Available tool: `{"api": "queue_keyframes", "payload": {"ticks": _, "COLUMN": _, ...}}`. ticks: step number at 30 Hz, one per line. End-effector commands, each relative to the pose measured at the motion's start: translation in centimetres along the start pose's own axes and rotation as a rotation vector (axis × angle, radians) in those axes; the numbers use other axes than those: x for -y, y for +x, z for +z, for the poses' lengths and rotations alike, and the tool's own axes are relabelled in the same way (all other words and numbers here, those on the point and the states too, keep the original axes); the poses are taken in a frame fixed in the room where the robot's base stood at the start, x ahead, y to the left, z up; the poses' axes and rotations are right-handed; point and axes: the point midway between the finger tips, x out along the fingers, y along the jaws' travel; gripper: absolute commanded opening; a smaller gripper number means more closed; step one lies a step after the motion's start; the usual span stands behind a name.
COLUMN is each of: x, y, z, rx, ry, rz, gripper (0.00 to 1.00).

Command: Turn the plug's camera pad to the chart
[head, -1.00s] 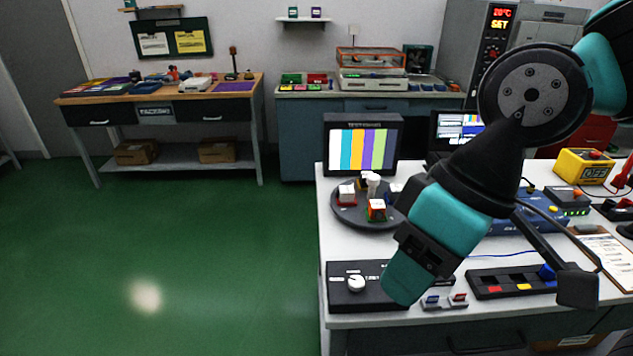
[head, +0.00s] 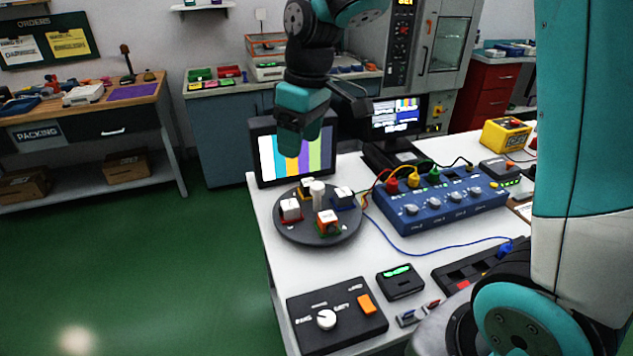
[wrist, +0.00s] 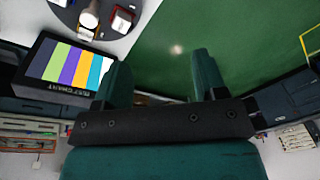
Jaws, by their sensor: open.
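The chart, a monitor of vertical colour bars (head: 268,160), stands at the back of the bench; it also shows in the wrist view (wrist: 65,68). In front of it is a dark round turntable (head: 288,232) with a pale central post (head: 317,190). Around the post sit white-topped blocks on coloured bases: red (head: 290,209), yellow (head: 307,187), blue (head: 344,198), and an orange-faced one on green (head: 327,222). I cannot tell which is the plug's camera pad. My gripper (head: 289,146) is above the turntable, overlapping the chart. Its fingers (wrist: 162,78) are apart and empty in the wrist view.
A black box with a knob (head: 326,320) and orange switch lies front left on the bench. A blue box (head: 440,208) with coloured cables is right of the turntable. A small green-lit device (head: 400,282) lies between. Green floor is free at left.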

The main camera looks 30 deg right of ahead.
Motion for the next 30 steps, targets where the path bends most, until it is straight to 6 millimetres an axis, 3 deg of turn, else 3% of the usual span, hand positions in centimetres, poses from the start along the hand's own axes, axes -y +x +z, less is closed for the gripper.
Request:
{"api": "queue_keyframes", "payload": {"ticks": 1, "x": -3.2, "y": 0.6, "z": -1.2, "rx": 0.025, "ry": 0.008, "rz": 0.019, "gripper": 0.65}}
{"api": "queue_keyframes", "payload": {"ticks": 3, "x": -7.1, "y": 1.4, "z": -2.3, "rx": 0.054, "ry": 0.009, "rz": 0.042, "gripper": 0.65}}
{"api": "queue_keyframes", "payload": {"ticks": 6, "x": -11.3, "y": 2.5, "z": -2.9, "rx": 0.087, "ry": 0.013, "rz": 0.064, "gripper": 0.65}}
{"api": "queue_keyframes", "payload": {"ticks": 9, "x": -13.8, "y": 3.2, "z": -3.0, "rx": 0.107, "ry": 0.017, "rz": 0.074, "gripper": 0.65}}
{"api": "queue_keyframes", "payload": {"ticks": 17, "x": -15.2, "y": 5.8, "z": -2.6, "rx": 0.119, "ry": 0.018, "rz": 0.076, "gripper": 0.65}}
{"api": "queue_keyframes", "payload": {"ticks": 30, "x": -15.9, "y": 15.5, "z": -1.4, "rx": 0.119, "ry": 0.02, "rz": 0.075, "gripper": 0.65}}
